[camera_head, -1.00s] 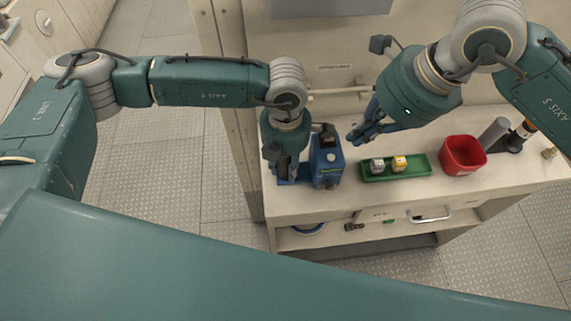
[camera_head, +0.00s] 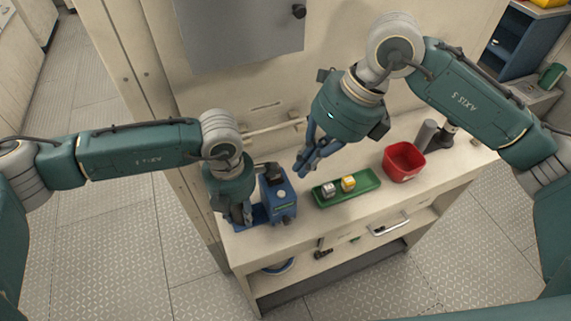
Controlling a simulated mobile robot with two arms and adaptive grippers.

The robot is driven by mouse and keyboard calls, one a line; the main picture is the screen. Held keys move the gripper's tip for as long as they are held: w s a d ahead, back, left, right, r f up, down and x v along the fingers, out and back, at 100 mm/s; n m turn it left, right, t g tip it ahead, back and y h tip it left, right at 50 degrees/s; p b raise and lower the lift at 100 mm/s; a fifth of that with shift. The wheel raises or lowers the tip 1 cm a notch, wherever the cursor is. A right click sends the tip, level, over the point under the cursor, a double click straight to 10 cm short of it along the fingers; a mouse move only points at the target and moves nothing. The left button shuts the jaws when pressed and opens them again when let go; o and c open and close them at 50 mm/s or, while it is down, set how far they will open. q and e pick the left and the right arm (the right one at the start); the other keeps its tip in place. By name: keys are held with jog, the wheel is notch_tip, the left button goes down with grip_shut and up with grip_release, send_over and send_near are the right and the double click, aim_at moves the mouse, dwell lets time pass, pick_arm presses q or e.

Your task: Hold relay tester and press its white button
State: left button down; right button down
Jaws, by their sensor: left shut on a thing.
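The relay tester is a blue box (camera_head: 284,207) with a round white button (camera_head: 281,194) on its top. It stands upright at the left end of the cream bench top. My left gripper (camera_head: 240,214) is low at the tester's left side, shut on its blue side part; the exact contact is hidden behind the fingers. My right gripper (camera_head: 304,169) hangs above the bench, behind and right of the tester, apart from it. Its blue fingers point down and left, with nothing visible between them. Their gap is too small to judge.
A red bin (camera_head: 404,161) and a grey cylinder (camera_head: 426,134) stand farther right. The bench front (camera_head: 300,238) is clear. A wall is behind.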

aim_at(281, 194)
jog(key=w+d+m+g+y, duration=0.1)
jog(key=m, duration=0.6)
jog(key=w+d+m+g+y, duration=0.1)
jog(key=m, duration=0.7)
jog(key=w+d+m+g+y, duration=0.1)
jog(key=m+y, duration=0.1)
jog(key=m, duration=0.5)
jog(key=shift+d+f+m, duration=0.1)
jog(key=shift+d+m, duration=0.15)
jog(key=shift+m, duration=0.05)
jog(key=x, duration=1)
jog(key=shift+a, duration=0.1)
jog(key=shift+f, duration=0.1)
